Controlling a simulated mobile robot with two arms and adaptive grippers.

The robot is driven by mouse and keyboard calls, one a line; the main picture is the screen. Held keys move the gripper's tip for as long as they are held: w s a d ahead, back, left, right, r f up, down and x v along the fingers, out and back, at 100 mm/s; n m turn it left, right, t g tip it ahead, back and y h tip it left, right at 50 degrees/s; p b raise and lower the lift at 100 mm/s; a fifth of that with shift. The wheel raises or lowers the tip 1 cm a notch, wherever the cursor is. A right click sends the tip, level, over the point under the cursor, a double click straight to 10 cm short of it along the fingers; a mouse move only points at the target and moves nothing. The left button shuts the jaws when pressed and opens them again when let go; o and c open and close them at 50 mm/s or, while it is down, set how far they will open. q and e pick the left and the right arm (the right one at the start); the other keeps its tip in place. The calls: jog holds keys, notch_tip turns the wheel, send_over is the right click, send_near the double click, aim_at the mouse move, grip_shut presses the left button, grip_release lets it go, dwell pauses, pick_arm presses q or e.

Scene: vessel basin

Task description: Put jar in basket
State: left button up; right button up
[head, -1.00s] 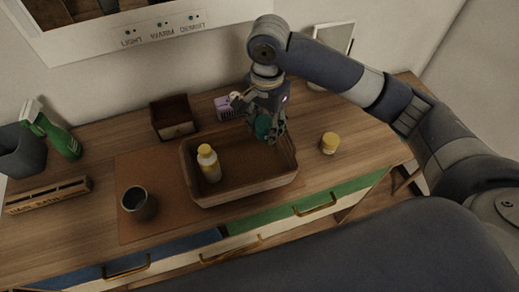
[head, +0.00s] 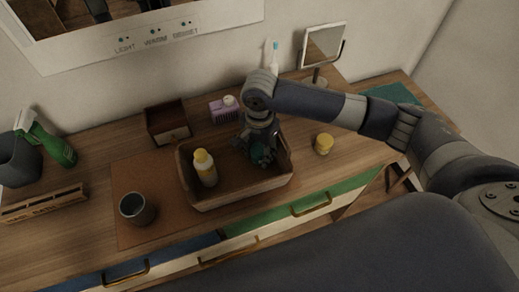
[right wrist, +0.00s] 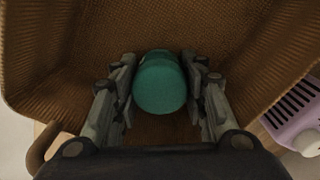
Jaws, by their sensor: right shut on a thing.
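My right gripper (head: 258,150) is shut on a teal jar (head: 257,156) and holds it inside the right part of the brown basket (head: 243,192). In the right wrist view the jar (right wrist: 160,85) is between the two fingers, with the woven basket wall (right wrist: 50,60) around it. I cannot tell whether the jar touches the basket floor. A bottle with a yellow cap (head: 205,168) stands upright in the left part of the basket. My left gripper is not in view.
A yellow jar (head: 323,144) stands right of the basket. A purple box (head: 222,112) and a small dark wooden box (head: 167,123) stand behind it. A grey cup (head: 137,208) is at front left.

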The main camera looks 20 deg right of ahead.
aim_at(259, 148)
jog(key=o, duration=0.8)
jog(key=shift+f, duration=0.1)
notch_tip(259, 148, up, 12)
jog(key=shift+r+b, duration=0.15)
jog(key=shift+b, duration=0.5)
jog(key=shift+s, duration=0.1)
